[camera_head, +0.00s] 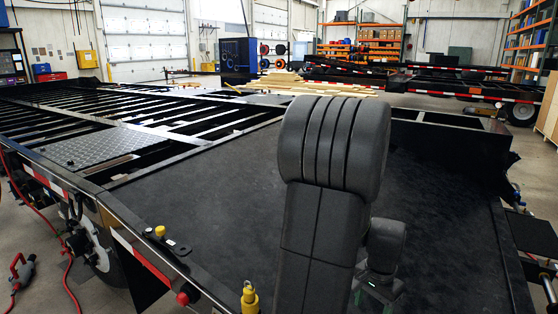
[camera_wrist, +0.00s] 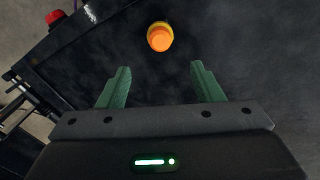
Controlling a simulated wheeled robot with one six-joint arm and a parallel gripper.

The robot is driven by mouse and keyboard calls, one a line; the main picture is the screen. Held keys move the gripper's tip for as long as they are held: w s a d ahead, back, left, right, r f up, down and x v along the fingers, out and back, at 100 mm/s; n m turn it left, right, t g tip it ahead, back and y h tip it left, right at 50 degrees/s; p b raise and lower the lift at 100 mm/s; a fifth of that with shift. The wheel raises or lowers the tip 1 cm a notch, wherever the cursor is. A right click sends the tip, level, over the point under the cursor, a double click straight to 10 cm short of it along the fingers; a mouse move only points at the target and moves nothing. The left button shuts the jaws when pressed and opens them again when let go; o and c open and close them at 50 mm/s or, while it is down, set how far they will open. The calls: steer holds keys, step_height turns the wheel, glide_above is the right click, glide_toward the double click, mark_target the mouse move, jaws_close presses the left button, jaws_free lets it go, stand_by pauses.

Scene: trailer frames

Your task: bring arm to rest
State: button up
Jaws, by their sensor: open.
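My gripper (camera_wrist: 160,74) is open in the wrist view, with its two green fingers apart and nothing between them. A round yellow piece with an orange top (camera_wrist: 160,37) lies beyond the fingertips on the dark deck, apart from them. In the head view my grey arm rises bent over the black trailer deck (camera_head: 215,195) and hides part of it. The gripper's fingers cannot be made out there.
A yellow fitting (camera_head: 250,298) and a red knob (camera_head: 183,298) stand by the deck's near edge. A smaller yellow knob (camera_head: 160,231) is farther left. A red knob (camera_wrist: 55,17) shows in the wrist view. Lumber (camera_head: 320,86) lies behind the deck. The middle deck is bare.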

step_height(320, 180, down, 12)
steer(key=shift+r+b, duration=0.2)
steer(key=shift+b, duration=0.65)
steer(key=shift+r+p, duration=0.85)
steer(key=shift+f, duration=0.15)
